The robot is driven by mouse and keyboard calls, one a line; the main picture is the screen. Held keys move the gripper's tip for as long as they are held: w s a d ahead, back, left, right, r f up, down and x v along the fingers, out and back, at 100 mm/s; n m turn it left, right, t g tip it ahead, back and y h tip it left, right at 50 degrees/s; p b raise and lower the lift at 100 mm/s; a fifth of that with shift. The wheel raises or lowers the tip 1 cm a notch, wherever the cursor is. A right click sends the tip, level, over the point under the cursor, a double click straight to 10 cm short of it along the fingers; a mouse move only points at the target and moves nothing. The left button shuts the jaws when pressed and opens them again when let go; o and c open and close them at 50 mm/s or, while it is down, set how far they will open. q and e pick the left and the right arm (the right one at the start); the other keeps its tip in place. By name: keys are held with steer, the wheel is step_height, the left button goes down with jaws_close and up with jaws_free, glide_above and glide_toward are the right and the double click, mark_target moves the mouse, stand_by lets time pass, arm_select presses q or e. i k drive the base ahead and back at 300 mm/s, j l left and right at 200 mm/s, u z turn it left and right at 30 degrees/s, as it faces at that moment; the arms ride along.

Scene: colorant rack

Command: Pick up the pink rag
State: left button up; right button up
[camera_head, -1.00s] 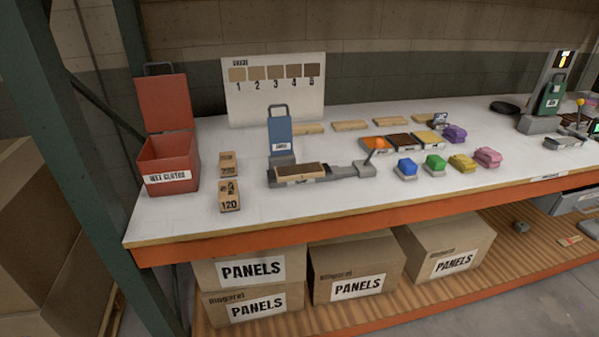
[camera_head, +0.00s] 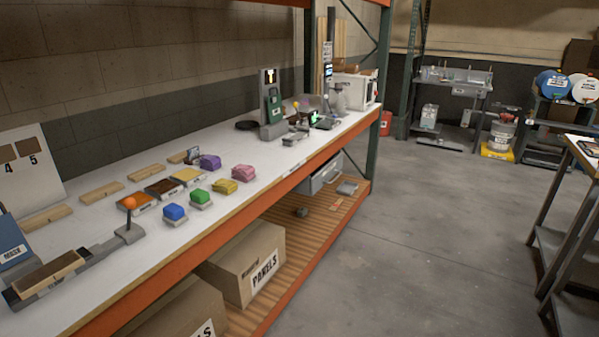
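Neither of my grippers shows in the view.
The bench (camera_head: 110,220) has an orange front edge. Panel boxes (camera_head: 243,262) sit on the lower shelf. Open concrete floor (camera_head: 420,240) lies to the right.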

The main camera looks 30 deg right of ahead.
mark_target(241, 172)
steer(key=z, duration=0.5)
steer(key=i+l+u, duration=0.1)
steer(key=u, duration=0.35)
steer(key=l+u, duration=0.2)
steer(key=u, duration=0.2)
steer(key=i+l+u, duration=0.1)
steer(key=l+u, duration=0.15)
steer(key=u, duration=0.2)
steer(key=l+u, duration=0.45)
steer(key=l, duration=0.4)
steer(key=l+u, duration=0.15)
steer(key=l, duration=0.75)
steer(key=k+l+u, duration=0.2)
steer(key=l, duration=0.65)
steer(key=i, duration=0.05)
